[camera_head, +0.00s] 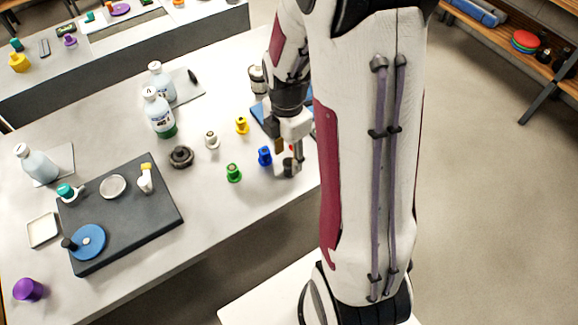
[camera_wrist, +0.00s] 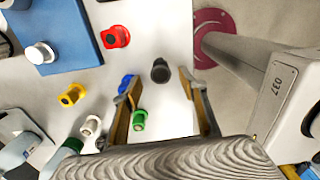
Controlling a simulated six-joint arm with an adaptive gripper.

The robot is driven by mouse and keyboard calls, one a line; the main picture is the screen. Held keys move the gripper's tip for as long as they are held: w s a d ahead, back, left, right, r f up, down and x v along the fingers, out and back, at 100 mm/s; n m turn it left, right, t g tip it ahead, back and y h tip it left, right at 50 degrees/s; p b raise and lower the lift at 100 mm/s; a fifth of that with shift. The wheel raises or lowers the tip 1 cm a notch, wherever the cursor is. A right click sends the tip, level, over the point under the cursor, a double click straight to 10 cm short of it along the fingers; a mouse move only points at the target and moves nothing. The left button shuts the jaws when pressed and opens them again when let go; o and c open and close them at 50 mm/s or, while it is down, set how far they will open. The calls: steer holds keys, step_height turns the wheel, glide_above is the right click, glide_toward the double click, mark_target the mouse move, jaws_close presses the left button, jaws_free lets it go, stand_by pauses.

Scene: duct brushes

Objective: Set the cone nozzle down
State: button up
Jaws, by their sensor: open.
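My gripper (camera_head: 289,163) is low over the right part of the light table, with its jaws open. In the wrist view its two fingers (camera_wrist: 160,82) stand apart on either side of a small dark grey, round-topped piece (camera_wrist: 160,71). This looks like the cone nozzle; it seems upright on the table, with gaps to both fingers. In the head view the gripper hides it. A blue nozzle (camera_head: 265,156) stands just left of the gripper, close to the left finger in the wrist view (camera_wrist: 125,84).
Green (camera_head: 233,173), yellow (camera_head: 242,125) and white (camera_head: 212,140) nozzles stand to the left. A red nozzle (camera_wrist: 116,37) is by a blue board (camera_wrist: 75,45). A black ring (camera_head: 181,157), bottles (camera_head: 158,112) and a dark tray (camera_head: 130,225) lie further left.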

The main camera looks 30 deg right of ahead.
mark_target(289, 162)
steer(key=shift+s+d+f, duration=0.1)
steer(key=shift+d+f, duration=0.1)
steer(key=shift+f, duration=2.3)
jaws_close()
